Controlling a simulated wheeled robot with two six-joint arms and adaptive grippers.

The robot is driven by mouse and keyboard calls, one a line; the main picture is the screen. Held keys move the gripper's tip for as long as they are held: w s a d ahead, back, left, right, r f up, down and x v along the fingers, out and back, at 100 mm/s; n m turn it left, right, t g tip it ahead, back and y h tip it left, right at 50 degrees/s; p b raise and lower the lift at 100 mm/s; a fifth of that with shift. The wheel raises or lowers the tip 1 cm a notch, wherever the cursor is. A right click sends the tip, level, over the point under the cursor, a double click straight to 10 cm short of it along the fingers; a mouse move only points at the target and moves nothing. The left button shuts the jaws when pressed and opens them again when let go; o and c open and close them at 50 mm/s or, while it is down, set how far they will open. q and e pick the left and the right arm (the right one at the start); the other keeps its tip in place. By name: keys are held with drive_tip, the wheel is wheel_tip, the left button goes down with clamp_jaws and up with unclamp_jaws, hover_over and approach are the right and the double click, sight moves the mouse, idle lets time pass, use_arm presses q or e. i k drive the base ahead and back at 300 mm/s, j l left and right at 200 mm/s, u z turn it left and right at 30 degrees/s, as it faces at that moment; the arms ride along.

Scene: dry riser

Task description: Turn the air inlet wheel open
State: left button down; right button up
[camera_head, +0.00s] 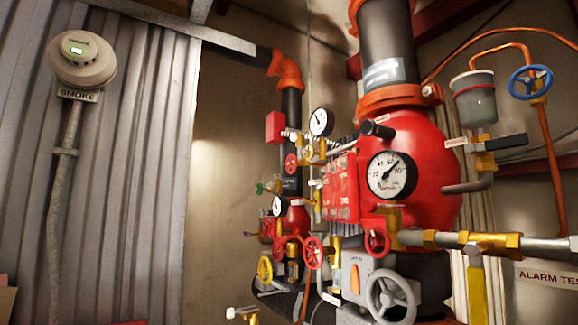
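Several hand wheels are in the head view, and I cannot read a label that tells which one is the air inlet wheel. A blue wheel (530,82) is on the thin copper pipe at the upper right. A grey wheel (392,297) is low in the middle, by a grey box marked OPEN (356,276). Red wheels (313,252) (376,240) sit on the pipework left of and below the big gauge (392,175). A yellow wheel (265,270) is lower left of them. Neither of my grippers is in view.
A large red valve body (432,165) with a black riser pipe fills the middle right. A brass-fitted pipe (462,240) crosses at right, above an ALARM TEST sign (546,276). A smoke detector (82,59) hangs on the corrugated wall at left.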

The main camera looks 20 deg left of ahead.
sight(290, 164)
drive_tip(key=k+l+u, duration=0.15)
drive_tip(key=k, duration=0.3)
drive_tip(key=u, duration=1.45)
